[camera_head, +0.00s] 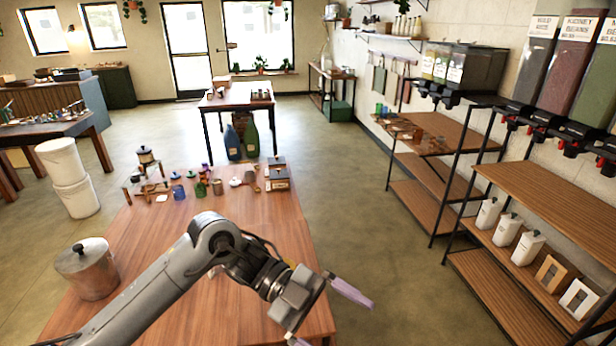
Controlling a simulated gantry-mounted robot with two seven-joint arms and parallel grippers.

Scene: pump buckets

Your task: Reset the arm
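One arm of mine comes in from the lower left and reaches across the wooden table (180,250) to its near right edge. Its gripper, my left one (335,322), has two purple-tipped fingers spread wide apart with nothing visible between them. The lower fingertip is partly cut off by the bottom of the picture. The gripper hangs at or just past the table's right edge. My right arm and gripper are not in view.
A lidded metal pot (88,272) stands on the table at left, near my arm. Small jars and a box (278,174) line its far end. White buckets (67,178) are stacked on the floor at left. Shelves (545,195) with dispensers stand at right. The floor between is clear.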

